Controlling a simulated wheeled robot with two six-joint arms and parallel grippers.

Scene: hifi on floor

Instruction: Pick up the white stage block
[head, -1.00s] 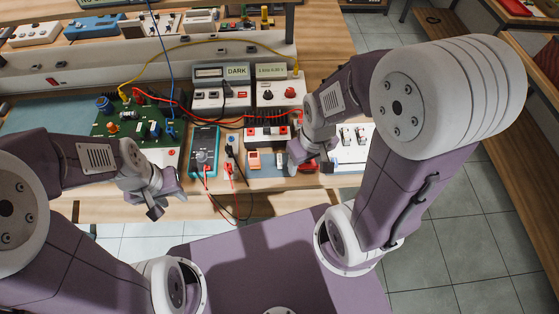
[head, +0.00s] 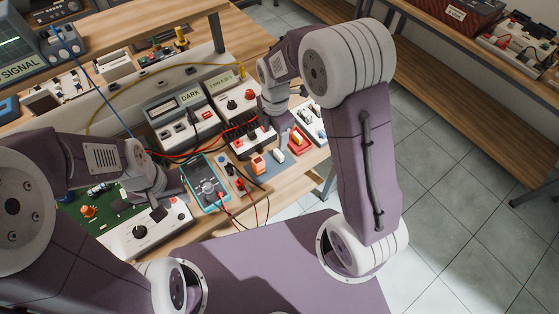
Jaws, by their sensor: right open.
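A small white block (head: 278,156) lies on the blue-grey mat near the bench's front edge, and I take it for the stage block. An orange-and-white block (head: 257,163) lies just left of it, and a red piece with a white top (head: 298,141) lies to its right. My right gripper (head: 279,122) is open above and behind these blocks, apart from the white one. Its fingers partly cover the units behind. My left gripper (head: 166,203) hangs over a white knob box (head: 150,232); its jaw opening is unclear.
A teal multimeter (head: 206,186) with red and black leads stands between the grippers. The DARK meter (head: 181,115) and another meter (head: 237,101) stand behind. A white unit (head: 310,122) sits at the right bench end. Tiled floor is free at the right.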

